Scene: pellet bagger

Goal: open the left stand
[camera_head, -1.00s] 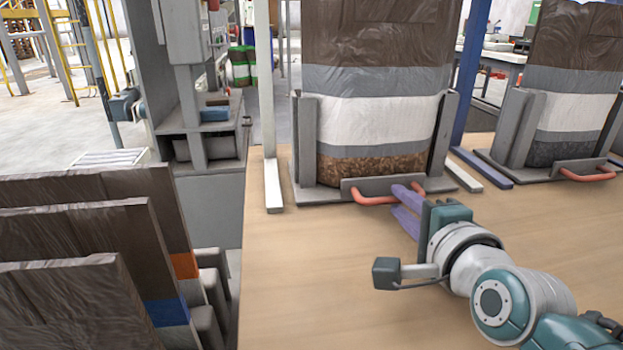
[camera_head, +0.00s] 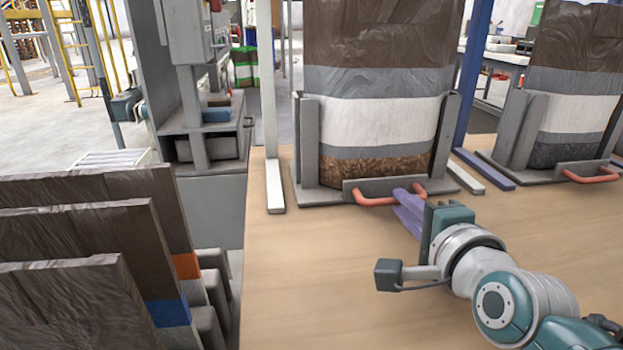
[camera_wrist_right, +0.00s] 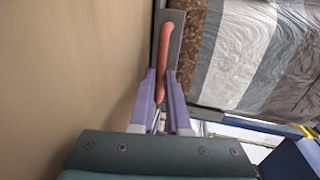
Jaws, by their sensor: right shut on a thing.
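The left stand (camera_head: 310,150) is a grey holder on the wooden table, with a large upright bag (camera_head: 380,60) in it, brown above and grey and white below. A red handle (camera_head: 372,200) is fixed on its front plate. My right gripper (camera_head: 405,205) is at the right end of this handle, its purple fingers close together. In the right wrist view the fingers (camera_wrist_right: 161,100) are shut around the near end of the red handle (camera_wrist_right: 163,50). My left gripper is not in view.
A second stand (camera_head: 515,130) with a bag and a red handle (camera_head: 590,175) is at the right. White (camera_head: 274,190) and blue (camera_head: 484,168) posts stand beside the left stand. Brown bags (camera_head: 80,250) stand at the lower left. The table front (camera_head: 310,290) is clear.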

